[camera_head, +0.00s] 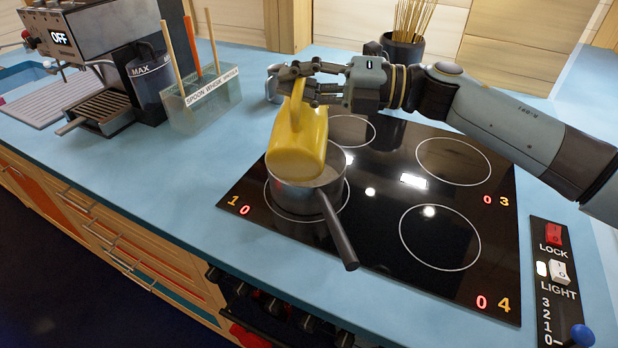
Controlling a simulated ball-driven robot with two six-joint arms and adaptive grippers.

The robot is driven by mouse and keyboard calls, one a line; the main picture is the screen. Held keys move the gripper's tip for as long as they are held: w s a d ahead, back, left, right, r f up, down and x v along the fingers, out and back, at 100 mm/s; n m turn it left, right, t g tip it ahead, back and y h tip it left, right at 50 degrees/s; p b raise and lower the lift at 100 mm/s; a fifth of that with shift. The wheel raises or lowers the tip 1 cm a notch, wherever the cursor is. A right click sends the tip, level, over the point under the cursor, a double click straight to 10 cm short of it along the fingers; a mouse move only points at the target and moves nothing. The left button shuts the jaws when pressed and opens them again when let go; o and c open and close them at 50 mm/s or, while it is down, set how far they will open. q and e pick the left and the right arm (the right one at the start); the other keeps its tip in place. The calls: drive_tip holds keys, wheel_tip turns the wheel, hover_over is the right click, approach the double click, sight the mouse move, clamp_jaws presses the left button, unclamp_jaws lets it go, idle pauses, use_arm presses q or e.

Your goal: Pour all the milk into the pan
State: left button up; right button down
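A yellow jug (297,138) is held above the small metal pan (322,192), tilted with its lower end over the pan. My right gripper (300,86) is shut on the jug's handle at the top. The pan sits on the front left ring of the black hob, and its dark handle (338,232) points toward the front right. The jug hides much of the pan's opening. I cannot see any milk, in the jug or in the pan. My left gripper is not in view.
The black hob (395,250) shows zeros at its zones; its other rings are bare. A utensil holder (203,104) and a coffee machine (95,45) stand to the left. A dark pot of sticks (403,50) stands behind. A control panel (553,285) lies at right. Blue worktop is clear front left.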

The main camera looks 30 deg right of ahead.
wheel_tip(320, 180, up, 12)
drive_tip(key=p, duration=0.5)
drive_tip(key=shift+f, duration=0.2)
